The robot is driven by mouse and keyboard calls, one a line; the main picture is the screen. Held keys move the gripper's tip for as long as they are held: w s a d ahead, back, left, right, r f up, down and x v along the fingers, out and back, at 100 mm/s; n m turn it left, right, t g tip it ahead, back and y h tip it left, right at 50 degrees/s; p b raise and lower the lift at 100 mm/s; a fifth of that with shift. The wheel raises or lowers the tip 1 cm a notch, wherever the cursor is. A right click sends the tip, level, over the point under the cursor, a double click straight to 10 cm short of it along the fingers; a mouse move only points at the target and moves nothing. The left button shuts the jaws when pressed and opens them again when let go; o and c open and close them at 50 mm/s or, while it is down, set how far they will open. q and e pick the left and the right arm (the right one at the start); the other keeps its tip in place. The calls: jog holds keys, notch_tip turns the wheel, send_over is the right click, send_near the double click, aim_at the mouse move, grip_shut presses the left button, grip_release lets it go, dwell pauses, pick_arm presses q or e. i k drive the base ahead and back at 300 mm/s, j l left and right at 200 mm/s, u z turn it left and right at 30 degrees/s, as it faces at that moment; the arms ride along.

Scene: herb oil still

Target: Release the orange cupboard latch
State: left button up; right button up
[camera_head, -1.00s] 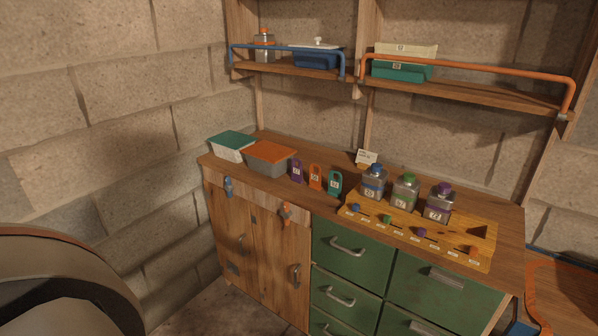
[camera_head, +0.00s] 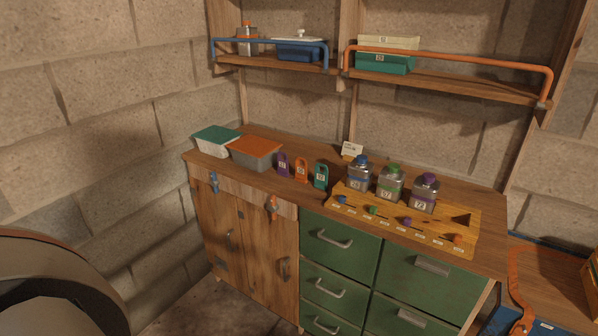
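The orange latch (camera_head: 273,206) sits on the upper front of the wooden cupboard, at the top of its right door (camera_head: 268,252). A blue latch (camera_head: 213,181) sits at the top of the left door (camera_head: 218,229). Both doors look closed, each with a metal handle. Whether the orange latch is engaged is too small to tell. Neither of my grippers is in view.
Green drawers (camera_head: 340,243) adjoin the cupboard on the right. Shelves with blue and orange rails (camera_head: 450,61) hang above. A curved dark object fills the lower left.

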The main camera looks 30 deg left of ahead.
aim_at(274, 207)
jog(key=u, duration=1.25)
